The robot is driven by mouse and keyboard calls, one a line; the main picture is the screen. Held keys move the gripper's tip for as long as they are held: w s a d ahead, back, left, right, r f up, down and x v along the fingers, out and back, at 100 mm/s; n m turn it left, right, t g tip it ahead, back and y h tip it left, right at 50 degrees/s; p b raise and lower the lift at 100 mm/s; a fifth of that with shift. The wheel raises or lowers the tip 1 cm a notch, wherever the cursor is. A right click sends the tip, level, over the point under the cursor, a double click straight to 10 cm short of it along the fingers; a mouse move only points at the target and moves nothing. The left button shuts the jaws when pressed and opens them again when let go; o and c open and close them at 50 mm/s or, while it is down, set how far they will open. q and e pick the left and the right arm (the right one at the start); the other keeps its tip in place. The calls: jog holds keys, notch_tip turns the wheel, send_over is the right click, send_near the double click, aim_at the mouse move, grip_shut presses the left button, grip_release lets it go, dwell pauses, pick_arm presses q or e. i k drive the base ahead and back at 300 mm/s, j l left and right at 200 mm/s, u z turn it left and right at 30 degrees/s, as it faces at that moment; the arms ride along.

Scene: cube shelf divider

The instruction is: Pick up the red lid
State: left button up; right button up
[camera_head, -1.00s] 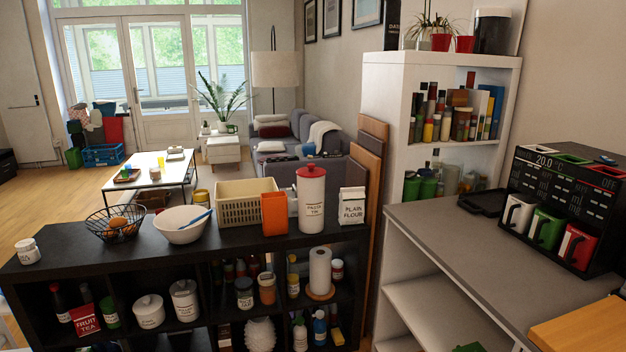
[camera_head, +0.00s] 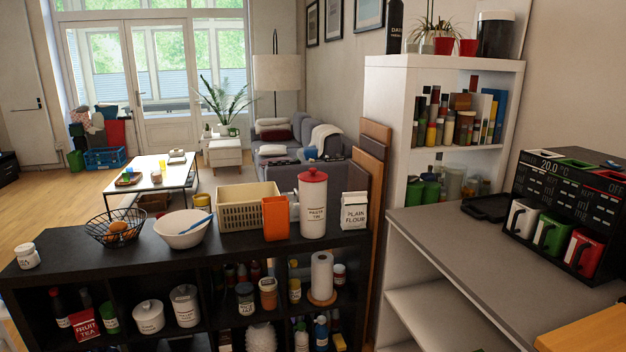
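The red lid (camera_head: 313,175) sits on top of the tall white pasta tin (camera_head: 312,208). The tin stands upright on the black cube shelf (camera_head: 120,262), toward its right end. An orange container (camera_head: 276,218) stands just left of the tin, and a white plain flour bag (camera_head: 354,210) stands to its right. Neither of my grippers shows in the head view.
A cream basket (camera_head: 246,206), a white bowl (camera_head: 183,229) and a black wire basket (camera_head: 115,228) stand along the shelf top. A grey counter (camera_head: 465,250) with a black mug rack (camera_head: 570,215) lies to the right. The shelf top's front strip is clear.

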aim_at(312, 176)
jog(key=i+l+z, duration=0.1)
jog(key=i+z, duration=0.2)
jog(key=i, duration=0.2)
jog(key=i+z, duration=0.25)
jog(key=i, duration=0.2)
